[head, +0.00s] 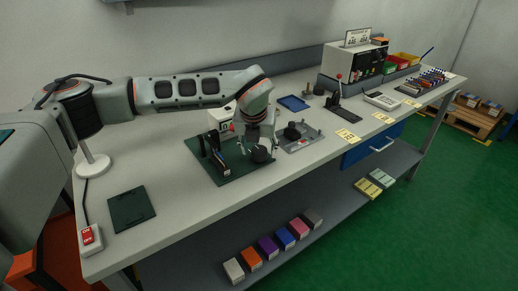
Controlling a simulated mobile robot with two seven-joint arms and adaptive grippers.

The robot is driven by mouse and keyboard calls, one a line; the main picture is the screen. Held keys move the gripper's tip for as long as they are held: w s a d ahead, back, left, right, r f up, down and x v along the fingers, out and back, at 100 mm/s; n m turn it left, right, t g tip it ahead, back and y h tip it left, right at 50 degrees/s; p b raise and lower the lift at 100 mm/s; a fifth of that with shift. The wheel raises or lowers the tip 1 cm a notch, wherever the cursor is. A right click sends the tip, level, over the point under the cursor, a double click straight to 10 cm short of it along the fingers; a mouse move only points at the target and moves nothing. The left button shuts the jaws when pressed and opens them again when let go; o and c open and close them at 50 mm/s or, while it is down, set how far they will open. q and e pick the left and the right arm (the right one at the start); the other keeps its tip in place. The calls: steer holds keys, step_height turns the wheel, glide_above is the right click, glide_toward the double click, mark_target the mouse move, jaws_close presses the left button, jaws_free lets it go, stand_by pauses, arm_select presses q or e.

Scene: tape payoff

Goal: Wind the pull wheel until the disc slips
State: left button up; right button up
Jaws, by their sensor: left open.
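A dark green board (232,178) on the bench carries a black stand (212,148) with a thin upright part at its left. A dark round wheel (261,155) sits at the board's right side; it looks like the pull wheel. My left gripper (259,146) points down over this wheel, open, with its fingers close around or just above it; contact cannot be told. The disc is too small to pick out for certain. My right gripper is not in view.
A grey plate with a black knob (292,131) lies just right of the board. A white box (221,118) stands behind. A dark green pad (131,208) and a red switch box (89,238) lie at left. The front bench strip is clear.

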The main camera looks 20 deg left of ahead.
arm_select(q)
steer(key=c, duration=1.1)
steer(key=shift+m, duration=0.4)
steer(key=shift+a+r+m+h+p, duration=0.1)
steer(key=shift+m+h+p, duration=0.3)
steer(key=shift+m, duration=0.2)
steer(key=m+h+p, duration=0.1)
steer(key=m, duration=0.3)
steer(key=shift+a+h, duration=0.1)
steer(key=shift+h, duration=0.3)
steer(key=m+g+h+p, duration=0.1)
steer(key=m, duration=0.2)
steer(key=shift+w+m, duration=0.15)
steer(key=shift+m, duration=0.15)
steer(key=shift+m+g+h+p, duration=0.3)
steer(key=shift+m+p, duration=0.15)
steer(key=shift+m, duration=0.75)
